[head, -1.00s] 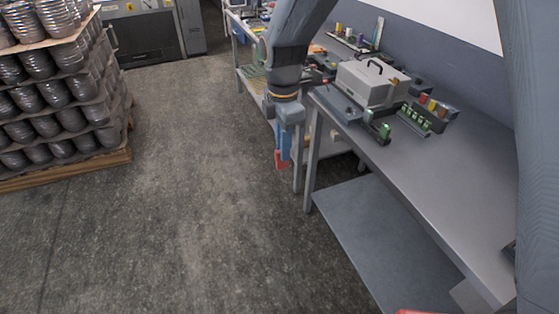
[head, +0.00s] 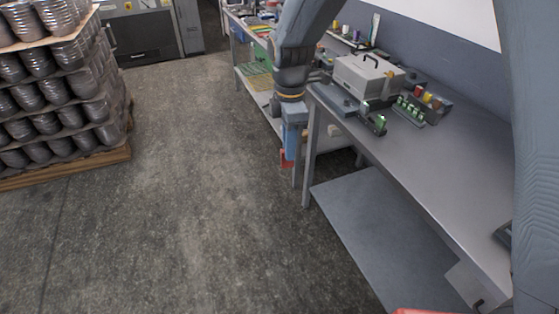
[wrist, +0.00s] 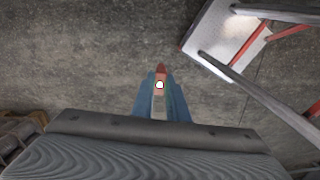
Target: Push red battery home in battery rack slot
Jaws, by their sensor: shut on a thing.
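My gripper (head: 291,147) hangs beside the near-left corner of the workbench, over the floor and below the bench top, pointing down. It is shut on the red battery (head: 286,160), whose red end shows below the blue fingers. In the wrist view the red battery (wrist: 161,70) sits between the two blue fingertips (wrist: 160,92), with a white round spot over it. On the bench is a dark rack (head: 412,110) with a row of green-lit slots and coloured pieces behind. A smaller dark holder with green lights (head: 374,124) stands left of it. Slot details are too small to tell.
A grey case with a handle (head: 368,80) stands behind the holders. A lower shelf (head: 350,220) and bench legs stand near my gripper. A pallet of cans (head: 60,95) is at left; open floor lies between.

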